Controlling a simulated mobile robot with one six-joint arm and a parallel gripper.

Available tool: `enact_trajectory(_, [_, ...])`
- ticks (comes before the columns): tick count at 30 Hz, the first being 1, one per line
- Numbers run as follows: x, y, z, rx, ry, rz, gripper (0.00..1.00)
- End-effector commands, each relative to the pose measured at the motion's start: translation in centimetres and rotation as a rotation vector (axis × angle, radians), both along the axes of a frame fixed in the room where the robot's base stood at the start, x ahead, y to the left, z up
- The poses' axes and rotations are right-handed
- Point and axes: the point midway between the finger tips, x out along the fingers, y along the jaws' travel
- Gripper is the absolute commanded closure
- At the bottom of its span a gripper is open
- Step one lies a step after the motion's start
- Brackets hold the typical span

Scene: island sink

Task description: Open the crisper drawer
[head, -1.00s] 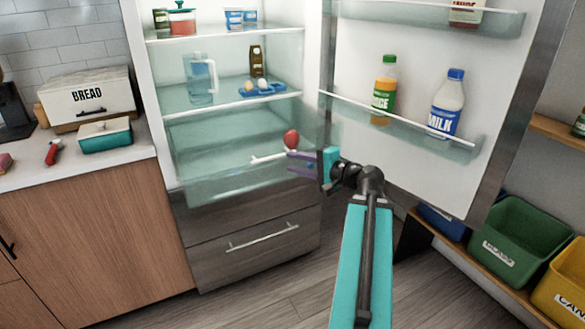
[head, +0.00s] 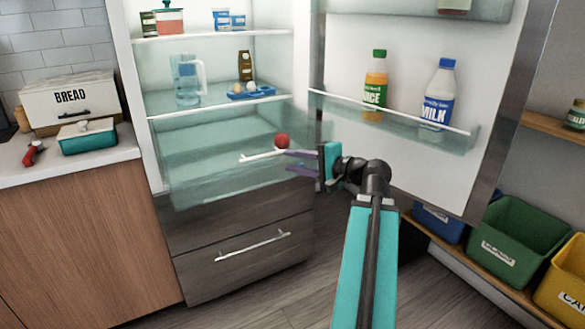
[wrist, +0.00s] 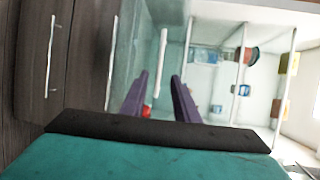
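The crisper drawer (head: 210,185) is a clear bin low in the open fridge, above the dark drawer fronts; I cannot tell whether it is pulled out at all. Its white bar handle (head: 258,157) crosses its front and also shows in the wrist view (wrist: 163,45). My gripper (head: 287,161) is open at the right end of the handle, its purple fingers pointing left. Contact cannot be told. A round red item (head: 282,140) shows behind the handle.
The fridge door (head: 420,40) stands open on the right, with a juice bottle (head: 375,85) and a milk bottle (head: 438,95) on its shelf. A dark lower drawer (head: 235,265) is shut. Green (head: 515,240) and yellow bins stand right. Clear floor lies in front.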

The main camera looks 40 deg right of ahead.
Motion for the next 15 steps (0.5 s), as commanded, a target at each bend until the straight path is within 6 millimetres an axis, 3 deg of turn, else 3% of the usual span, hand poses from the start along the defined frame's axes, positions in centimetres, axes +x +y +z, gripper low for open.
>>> enact_trajectory(9, [-2.4,-0.4,0.2,0.0,0.0,0.0,0.72])
enact_trajectory(15, [-2.9,-0.4,0.5,-0.001,0.001,0.002,0.72])
